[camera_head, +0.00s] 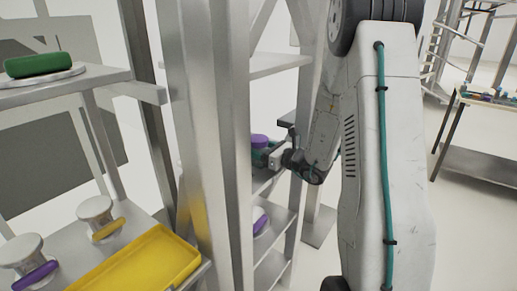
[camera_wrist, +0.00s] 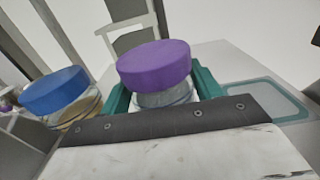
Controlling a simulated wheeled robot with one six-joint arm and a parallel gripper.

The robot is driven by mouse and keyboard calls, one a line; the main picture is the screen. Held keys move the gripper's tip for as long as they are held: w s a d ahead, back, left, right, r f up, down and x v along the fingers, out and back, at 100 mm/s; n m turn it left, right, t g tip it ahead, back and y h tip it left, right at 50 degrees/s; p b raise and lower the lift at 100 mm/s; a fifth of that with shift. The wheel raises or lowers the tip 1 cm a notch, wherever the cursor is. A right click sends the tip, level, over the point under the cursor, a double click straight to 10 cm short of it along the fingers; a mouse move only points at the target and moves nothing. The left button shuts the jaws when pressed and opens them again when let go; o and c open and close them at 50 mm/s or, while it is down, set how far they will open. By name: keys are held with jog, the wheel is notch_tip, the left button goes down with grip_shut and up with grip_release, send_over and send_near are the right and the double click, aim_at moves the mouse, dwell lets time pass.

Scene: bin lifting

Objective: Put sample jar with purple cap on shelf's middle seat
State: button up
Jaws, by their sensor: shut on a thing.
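The sample jar with the purple cap (camera_wrist: 155,66) stands upright between the green fingers of my gripper (camera_wrist: 162,92) in the wrist view. My gripper is shut on it below the cap. In the head view the purple cap (camera_head: 259,140) shows at a shelf level of the metal rack, partly behind a post. The pale shelf (camera_wrist: 215,55) lies around and behind the jar. Its right part has an empty teal-outlined seat (camera_wrist: 268,98). My gripper's body hides the jar's base, so I cannot tell whether it touches the shelf.
A jar with a blue cap (camera_wrist: 55,90) stands close on the left in the wrist view. A thick rack post (camera_head: 200,140) stands left of my arm. A purple item (camera_head: 260,221) sits on a lower shelf. A yellow tray (camera_head: 140,262) lies on the left table.

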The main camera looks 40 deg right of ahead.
jog(key=o, duration=1.2)
jog(key=shift+f, duration=0.1)
jog(key=v, duration=1.2)
